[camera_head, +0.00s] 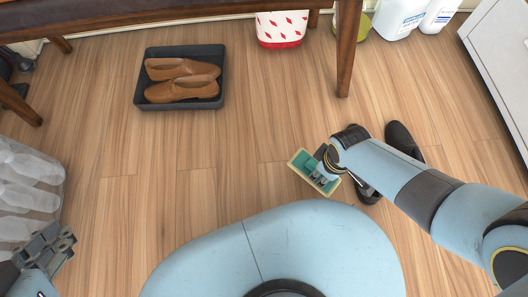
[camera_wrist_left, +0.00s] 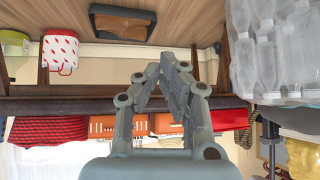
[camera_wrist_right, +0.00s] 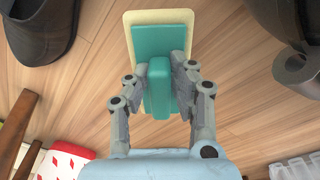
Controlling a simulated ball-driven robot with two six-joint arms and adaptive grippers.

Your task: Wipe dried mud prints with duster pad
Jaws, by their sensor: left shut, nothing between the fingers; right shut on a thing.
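The duster pad has a teal back and handle and a cream rim; it shows in the head view (camera_head: 300,161) and the right wrist view (camera_wrist_right: 134,30). My right gripper (camera_head: 322,178) is shut on its teal handle (camera_wrist_right: 158,90), with a finger on each side. The pad is at or just above the wood floor; I cannot tell if it touches. No mud prints can be made out on the visible floor. My left gripper (camera_head: 62,241) is shut and empty at the lower left; its fingertips meet in the left wrist view (camera_wrist_left: 168,66).
Dark shoes (camera_head: 399,136) lie beside my right arm. A black tray (camera_head: 142,85) holds brown shoes (camera_head: 182,90) near a wooden bench (camera_head: 346,50). Clear bottles (camera_head: 28,195) stand at the left, a white cabinet (camera_head: 500,65) at the right. The floor's middle is clear.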

